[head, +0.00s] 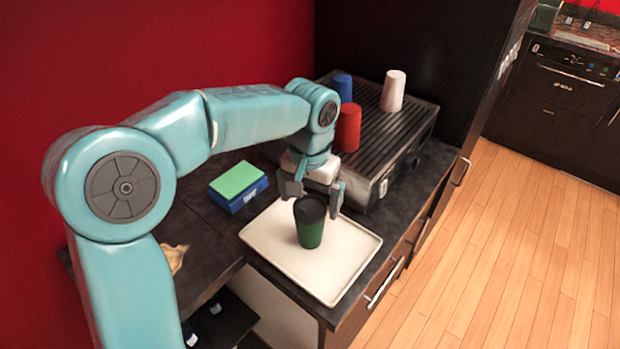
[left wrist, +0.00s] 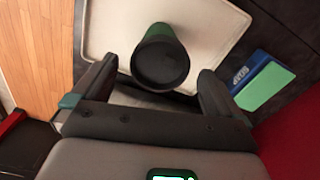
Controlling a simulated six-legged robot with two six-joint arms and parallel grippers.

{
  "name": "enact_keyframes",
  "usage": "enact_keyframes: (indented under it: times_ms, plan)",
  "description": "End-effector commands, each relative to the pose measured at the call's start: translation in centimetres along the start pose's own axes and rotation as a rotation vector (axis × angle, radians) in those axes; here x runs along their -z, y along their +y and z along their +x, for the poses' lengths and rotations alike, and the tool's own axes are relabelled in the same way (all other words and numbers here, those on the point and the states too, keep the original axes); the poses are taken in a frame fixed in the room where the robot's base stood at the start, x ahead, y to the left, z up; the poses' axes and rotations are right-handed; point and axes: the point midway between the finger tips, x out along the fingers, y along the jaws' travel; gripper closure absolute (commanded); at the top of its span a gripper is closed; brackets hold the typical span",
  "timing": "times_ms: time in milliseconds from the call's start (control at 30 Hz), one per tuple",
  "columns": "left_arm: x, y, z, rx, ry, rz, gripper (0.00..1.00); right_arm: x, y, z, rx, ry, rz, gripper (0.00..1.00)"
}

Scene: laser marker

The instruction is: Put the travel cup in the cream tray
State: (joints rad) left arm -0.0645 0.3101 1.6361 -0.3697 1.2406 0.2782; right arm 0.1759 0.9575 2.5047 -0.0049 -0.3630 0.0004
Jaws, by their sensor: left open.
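The travel cup (head: 310,228) is green with a dark top and stands upright on the cream tray (head: 345,267). In the left wrist view the cup (left wrist: 163,50) shows near the top middle with the tray (left wrist: 112,22) around it. My left gripper (head: 314,200) is open just behind the cup, its fingers spread wider than the cup. In the left wrist view my left gripper's fingertips (left wrist: 155,75) lie to either side of the cup's dark end, with gaps showing. My right gripper is not in view.
A blue box with a green top (head: 238,186) lies left of the tray. Behind the gripper, a ribbed metal appliance (head: 378,128) carries a red cup (head: 347,128), a blue cup (head: 342,87) and a white cup (head: 393,91). The counter's front edge runs close to the tray.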

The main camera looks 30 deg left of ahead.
Motion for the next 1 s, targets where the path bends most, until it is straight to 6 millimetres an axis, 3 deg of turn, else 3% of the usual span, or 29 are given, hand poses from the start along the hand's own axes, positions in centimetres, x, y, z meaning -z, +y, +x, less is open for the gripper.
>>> enact_keyframes:
  times_ms: [100,300,1000]
  plan:
    - [0.1,0.0,-2.9,-0.002,0.005,-0.001,0.00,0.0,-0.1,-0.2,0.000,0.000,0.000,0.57]
    - [0.0,0.0,-5.9,-0.001,0.002,0.000,0.00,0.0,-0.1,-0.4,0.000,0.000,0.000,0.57]
    - [0.0,0.0,-7.2,-0.001,0.000,0.000,0.00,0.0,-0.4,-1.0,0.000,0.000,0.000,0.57]
